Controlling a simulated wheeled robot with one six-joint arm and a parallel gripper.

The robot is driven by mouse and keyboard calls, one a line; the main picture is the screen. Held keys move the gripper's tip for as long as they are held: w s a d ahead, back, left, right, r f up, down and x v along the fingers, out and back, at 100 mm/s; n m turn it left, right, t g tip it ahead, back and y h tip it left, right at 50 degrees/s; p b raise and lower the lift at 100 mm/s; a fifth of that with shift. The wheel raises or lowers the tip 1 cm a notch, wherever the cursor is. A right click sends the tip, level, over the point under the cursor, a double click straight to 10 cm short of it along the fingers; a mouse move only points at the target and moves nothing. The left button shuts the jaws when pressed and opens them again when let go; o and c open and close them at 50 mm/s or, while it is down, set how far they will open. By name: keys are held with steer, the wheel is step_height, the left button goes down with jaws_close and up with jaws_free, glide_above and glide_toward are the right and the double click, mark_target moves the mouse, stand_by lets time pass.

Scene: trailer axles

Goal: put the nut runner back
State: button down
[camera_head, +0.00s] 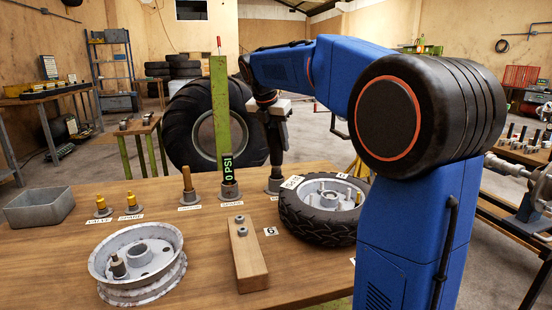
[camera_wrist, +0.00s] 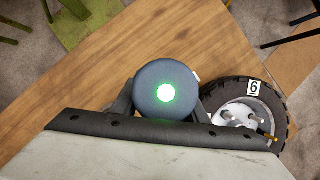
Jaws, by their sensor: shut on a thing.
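The nut runner is a dark upright tool (camera_head: 278,140) at the back of the wooden table. In the wrist view its round top (camera_wrist: 166,91) shows with a green light. My gripper (camera_head: 271,108) is shut on it, with a finger on each side of the round body in the wrist view (camera_wrist: 163,108). The lower end of the tool meets a grey round holder (camera_head: 275,184) on the table. I cannot tell how deep it sits there.
A tyred wheel (camera_head: 292,213) lies close to the right. A bare rim (camera_head: 165,268), a wooden block (camera_head: 247,262), brass pieces (camera_head: 132,203) and a grey bin (camera_head: 38,208) are on the table.

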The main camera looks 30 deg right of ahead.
mark_target(276, 154)
steer(key=shift+f, duration=2.4)
steer(key=c, duration=1.1)
jaws_free()
steer(key=v, duration=1.2)
steer(key=shift+w+d, duration=0.1)
